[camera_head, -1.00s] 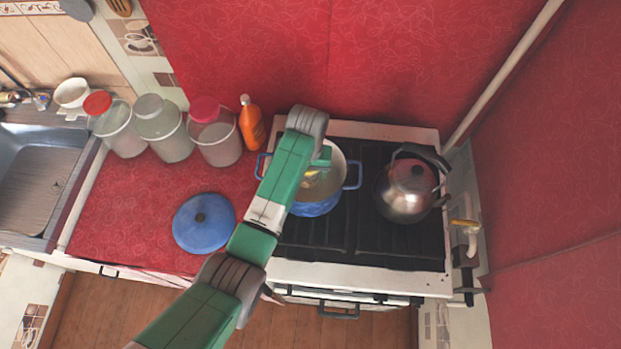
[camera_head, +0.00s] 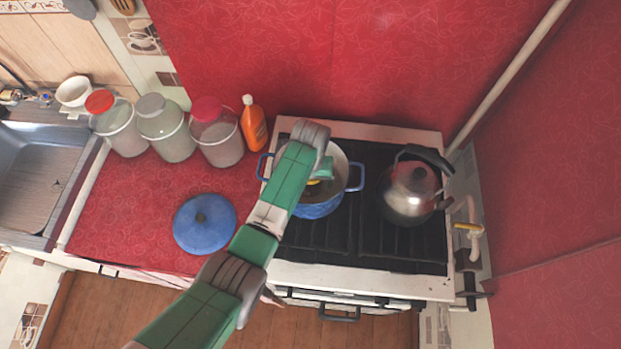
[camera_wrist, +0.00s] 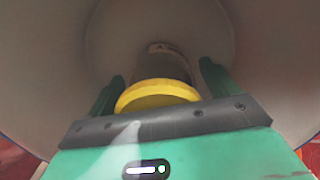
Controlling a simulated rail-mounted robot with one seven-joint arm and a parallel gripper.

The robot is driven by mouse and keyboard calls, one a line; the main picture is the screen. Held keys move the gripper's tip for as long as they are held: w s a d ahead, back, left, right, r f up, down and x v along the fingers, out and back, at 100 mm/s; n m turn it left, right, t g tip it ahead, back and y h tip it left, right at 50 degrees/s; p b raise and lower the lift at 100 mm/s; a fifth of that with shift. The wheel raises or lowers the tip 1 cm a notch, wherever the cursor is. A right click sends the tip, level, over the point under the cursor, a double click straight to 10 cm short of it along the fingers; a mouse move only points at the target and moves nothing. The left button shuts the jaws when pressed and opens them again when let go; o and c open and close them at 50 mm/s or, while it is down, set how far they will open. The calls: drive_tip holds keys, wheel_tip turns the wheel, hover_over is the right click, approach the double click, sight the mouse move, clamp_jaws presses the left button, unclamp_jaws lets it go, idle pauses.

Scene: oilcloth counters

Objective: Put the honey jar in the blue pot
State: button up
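The honey jar (camera_wrist: 160,95) has a yellow lid and a darker body with a pale patch. In the wrist view it sits between the two fingers of my gripper (camera_wrist: 162,80), lid towards my palm, and the fingers look closed on it near the lid. The pale inner wall of the blue pot (camera_wrist: 235,45) surrounds both. In the head view the blue pot (camera_head: 322,209) stands on the stove's left side, and my gripper (camera_head: 318,175) reaches down into it. Only a bit of the yellow lid shows there. Whether the jar touches the pot's bottom is hidden.
A steel kettle (camera_head: 408,195) stands right of the pot on the stove (camera_head: 345,245). A blue lid (camera_head: 204,222) lies on the red counter to the left. Several lidded jars (camera_head: 166,130) and an orange bottle (camera_head: 253,125) line the back.

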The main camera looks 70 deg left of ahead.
wheel_tip(320, 180, up, 12)
drive_tip(key=shift+r+p, duration=0.2)
drive_tip(key=shift+p, duration=0.6)
